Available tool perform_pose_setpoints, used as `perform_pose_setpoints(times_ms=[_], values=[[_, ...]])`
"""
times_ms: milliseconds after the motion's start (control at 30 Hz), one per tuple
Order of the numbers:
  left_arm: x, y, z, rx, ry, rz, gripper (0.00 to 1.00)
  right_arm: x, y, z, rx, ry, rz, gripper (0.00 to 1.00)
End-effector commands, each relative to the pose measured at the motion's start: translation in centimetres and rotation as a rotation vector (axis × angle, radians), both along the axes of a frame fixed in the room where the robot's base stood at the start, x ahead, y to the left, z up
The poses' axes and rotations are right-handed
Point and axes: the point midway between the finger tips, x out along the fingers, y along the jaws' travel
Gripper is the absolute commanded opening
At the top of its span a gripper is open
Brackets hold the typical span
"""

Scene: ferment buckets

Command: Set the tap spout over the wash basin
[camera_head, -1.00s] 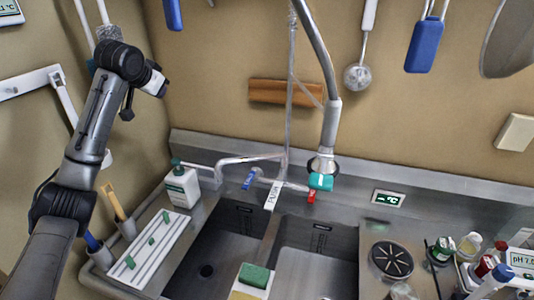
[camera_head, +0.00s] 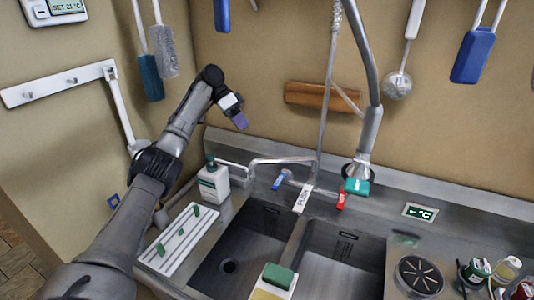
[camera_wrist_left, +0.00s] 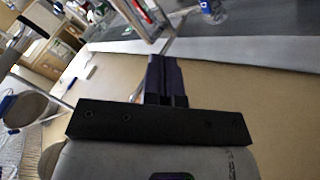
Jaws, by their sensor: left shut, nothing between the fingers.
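The tap spout (camera_head: 285,160) is a thin bent metal pipe at the back of the sink. It reaches left from the riser, and its end turns down near the back edge of the left basin (camera_head: 240,250). A right basin (camera_head: 345,262) lies beside it; no readable label shows which is the wash basin. My left gripper (camera_head: 239,121) is shut and empty, in front of the back wall, above and left of the spout and apart from it. Its dark purple fingers (camera_wrist_left: 166,80) show together in the left wrist view. My right gripper is not in view.
A soap bottle (camera_head: 213,184) stands left of the spout. A hose sprayer (camera_head: 367,140) hangs to its right, near blue (camera_head: 279,180) and red (camera_head: 342,200) tap handles. A green sponge (camera_head: 278,276) sits in front. A white rack (camera_head: 180,240) lies left of the basins.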

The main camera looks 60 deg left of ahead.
Motion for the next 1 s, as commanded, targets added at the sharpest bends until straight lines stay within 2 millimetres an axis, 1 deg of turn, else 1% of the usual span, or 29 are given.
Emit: perform_pose_setpoints(times_ms=[300,467,567,733,1000], values=[[0.1,-0.1,-0.1,0.001,0.001,0.001,0.0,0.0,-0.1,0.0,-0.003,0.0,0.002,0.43],[0.4,-0.5,-0.9,0.003,0.004,0.0,0.0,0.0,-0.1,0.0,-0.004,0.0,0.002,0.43],[0.8,-1.2,-1.9,0.003,0.005,0.0,0.0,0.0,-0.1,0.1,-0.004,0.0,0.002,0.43],[1.9,-2.6,-4.2,0.003,0.006,0.0,0.0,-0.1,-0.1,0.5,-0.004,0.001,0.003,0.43],[3.7,-5.3,-8.0,0.001,0.005,0.001,0.0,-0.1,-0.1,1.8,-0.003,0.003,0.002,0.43]])
